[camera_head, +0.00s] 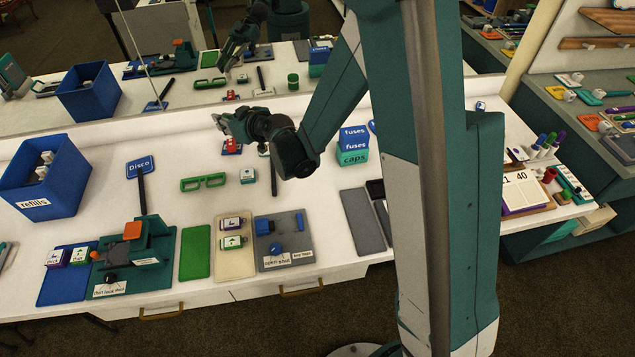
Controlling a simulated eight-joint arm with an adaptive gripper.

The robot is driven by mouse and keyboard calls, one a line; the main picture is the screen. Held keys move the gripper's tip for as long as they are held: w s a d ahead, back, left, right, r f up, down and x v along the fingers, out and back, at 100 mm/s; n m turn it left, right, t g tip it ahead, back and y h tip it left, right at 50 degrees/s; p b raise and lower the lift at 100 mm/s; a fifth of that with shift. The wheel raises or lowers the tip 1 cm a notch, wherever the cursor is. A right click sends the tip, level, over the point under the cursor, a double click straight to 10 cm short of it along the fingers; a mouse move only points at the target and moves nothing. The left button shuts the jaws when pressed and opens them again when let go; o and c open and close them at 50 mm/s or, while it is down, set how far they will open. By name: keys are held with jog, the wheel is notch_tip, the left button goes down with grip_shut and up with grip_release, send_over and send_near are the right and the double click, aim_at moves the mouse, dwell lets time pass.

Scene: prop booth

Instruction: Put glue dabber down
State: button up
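My gripper (224,122) is over the back part of the white table, left of my arm, with its fingers pointing left. It is small and seen from the side, so I cannot tell whether it is open or shut. No held object can be made out at its fingers. A thin dark stick (273,180) stands or lies below and right of my gripper; I cannot tell whether it is the glue dabber. A small red item (232,146) is just below my gripper, apart from it as far as I can see.
A blue "refills" bin (75,180) is at the left. Green glasses (203,182) and a white-and-green block (248,175) lie mid-table. Blue and green "fuses" and "caps" boxes (353,145) stand right. A mirror behind repeats the table. A grey mat (300,228) lies in front.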

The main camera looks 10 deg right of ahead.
jog(key=s+d+f+n+g+y, duration=0.1)
jog(key=s+d, duration=0.2)
jog(key=d, duration=0.4)
jog(key=s+d+n+g+y, duration=0.1)
jog(key=s+d, duration=0.2)
jog(key=d, duration=0.5)
jog(key=s+d+r+n+g+y+b, duration=0.1)
jog(key=s+d+r+n+g, duration=0.1)
jog(key=s+d+r, duration=0.3)
jog(key=s+d+r+n+g+y+b, duration=0.1)
jog(key=s+d+r+n+g, duration=0.15)
jog(key=s+d, duration=0.55)
jog(key=shift+m+t, duration=0.25)
jog(key=shift+t, duration=0.2)
jog(key=f, duration=0.5)
jog(key=shift+w+a, duration=0.25)
jog(key=shift+a, duration=0.05)
jog(key=shift+f, duration=0.1)
notch_tip(320, 180, down, 6)
jog(key=b, duration=0.2)
jog(key=shift+f, duration=0.2)
jog(key=shift+f+b, duration=0.7)
jog(key=shift+f, duration=1.05)
